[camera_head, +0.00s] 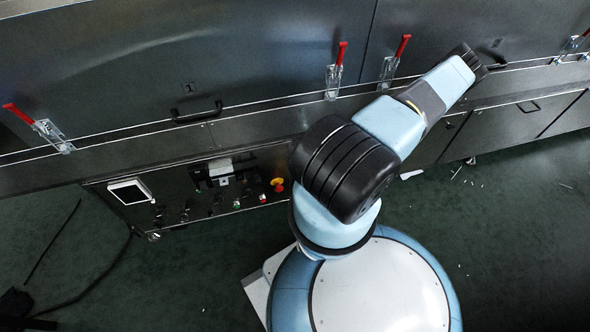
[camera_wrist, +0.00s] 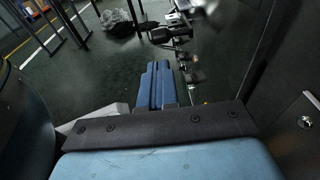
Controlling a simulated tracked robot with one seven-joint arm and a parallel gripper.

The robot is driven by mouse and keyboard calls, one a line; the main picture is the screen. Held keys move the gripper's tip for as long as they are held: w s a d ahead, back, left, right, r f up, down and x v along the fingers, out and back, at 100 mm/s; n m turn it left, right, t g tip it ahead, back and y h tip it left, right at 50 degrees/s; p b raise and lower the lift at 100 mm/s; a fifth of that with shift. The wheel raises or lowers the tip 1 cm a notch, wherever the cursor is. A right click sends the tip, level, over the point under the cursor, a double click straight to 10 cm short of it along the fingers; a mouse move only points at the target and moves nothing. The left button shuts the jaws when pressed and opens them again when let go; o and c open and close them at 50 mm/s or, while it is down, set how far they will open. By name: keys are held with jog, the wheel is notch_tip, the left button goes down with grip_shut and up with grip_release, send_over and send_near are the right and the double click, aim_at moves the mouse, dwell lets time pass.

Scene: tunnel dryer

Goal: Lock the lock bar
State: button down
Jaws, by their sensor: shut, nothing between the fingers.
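No part stands out clearly as the lock bar, so I cannot tell where it is. The dryer's latches with red handles are in the head view: one at the far left (camera_head: 40,128), one in the middle (camera_head: 335,70) and one just right of it (camera_head: 395,62). Their red handles stick up from clear or metal bases. My gripper (camera_wrist: 157,68) shows in the wrist view with its two blue fingers side by side and shut, holding nothing. In the head view my arm reaches up right to the dryer front, and the fingers cannot be made out there.
The dark dryer front has a black handle (camera_head: 197,112) on its upper panel. Below is a control panel with a white-framed screen (camera_head: 130,191) and a red-and-yellow button (camera_head: 278,184). Another latch (camera_head: 572,46) is at the far right. Green floor (camera_head: 500,240) is open at the right.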

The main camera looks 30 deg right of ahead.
jog(key=x, duration=1)
jog(key=shift+a, duration=0.1)
